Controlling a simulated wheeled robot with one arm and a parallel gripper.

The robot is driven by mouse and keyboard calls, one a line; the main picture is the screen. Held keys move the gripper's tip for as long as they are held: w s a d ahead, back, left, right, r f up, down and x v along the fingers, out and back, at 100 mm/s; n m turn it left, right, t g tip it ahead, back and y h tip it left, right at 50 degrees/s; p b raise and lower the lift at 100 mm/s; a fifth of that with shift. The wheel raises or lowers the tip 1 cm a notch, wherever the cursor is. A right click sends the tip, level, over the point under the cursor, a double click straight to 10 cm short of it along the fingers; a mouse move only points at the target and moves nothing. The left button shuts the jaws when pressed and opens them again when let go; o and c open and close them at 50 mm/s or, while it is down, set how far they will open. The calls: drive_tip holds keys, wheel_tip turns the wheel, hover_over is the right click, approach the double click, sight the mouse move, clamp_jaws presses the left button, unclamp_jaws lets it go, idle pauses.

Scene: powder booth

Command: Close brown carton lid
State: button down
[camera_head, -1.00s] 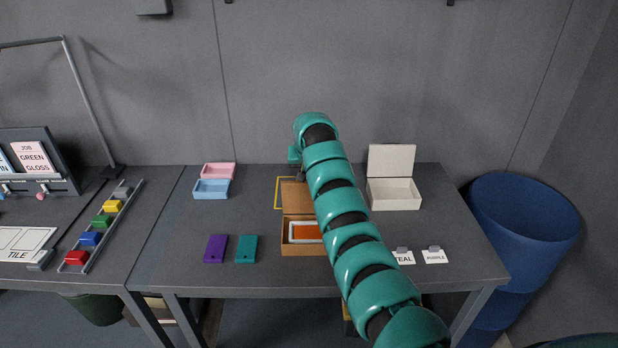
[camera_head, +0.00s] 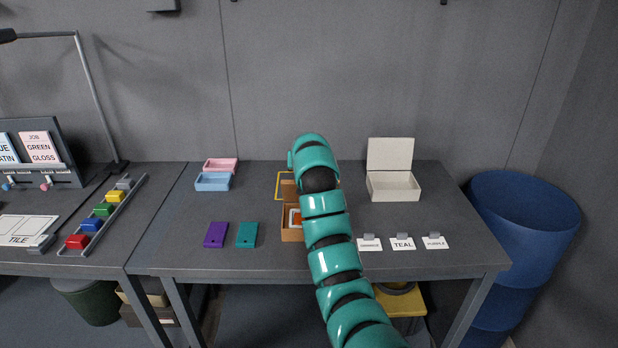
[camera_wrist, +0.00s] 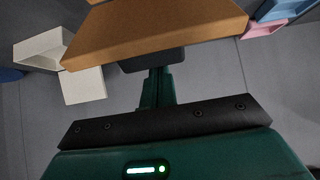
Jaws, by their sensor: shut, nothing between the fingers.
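The brown carton (camera_head: 292,234) stands near the front middle of the table, with an orange panel in a pale frame inside it. Its lid (camera_head: 288,190) is up at the back of the carton, so the carton is open. My teal arm covers the right part of both. In the wrist view the lid (camera_wrist: 155,32) is a broad brown panel across the top. My gripper (camera_wrist: 154,62) is shut and empty, with its dark tip right at the lid's edge and partly hidden by it. I cannot tell whether they touch. The gripper is hidden behind the arm in the head view.
An open white carton (camera_head: 393,188) stands right of the arm, with label cards (camera_head: 402,243) in front. Purple (camera_head: 216,235) and teal (camera_head: 247,235) tiles lie left of the brown carton. Blue (camera_head: 212,182) and pink (camera_head: 221,164) trays sit behind them. A blue barrel (camera_head: 520,225) stands at right.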

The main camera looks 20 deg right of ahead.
drive_tip(key=shift+s+a+f+t+h+b, duration=0.35)
drive_tip(key=shift+s+a+f+t+b, duration=0.2)
drive_tip(key=shift+s+f+t+b, duration=1.45)
drive_tip(key=shift+s+a+f+t+h+b, duration=0.5)
drive_tip(key=shift+s+f+b, duration=1)
drive_tip(key=shift+b, duration=1.25)
drive_tip(key=shift+s+a+f+t+h+b, duration=0.25)
drive_tip(key=shift+s+a+f+t+b, duration=0.3)
drive_tip(key=shift+s+f+t+b, duration=1.3)
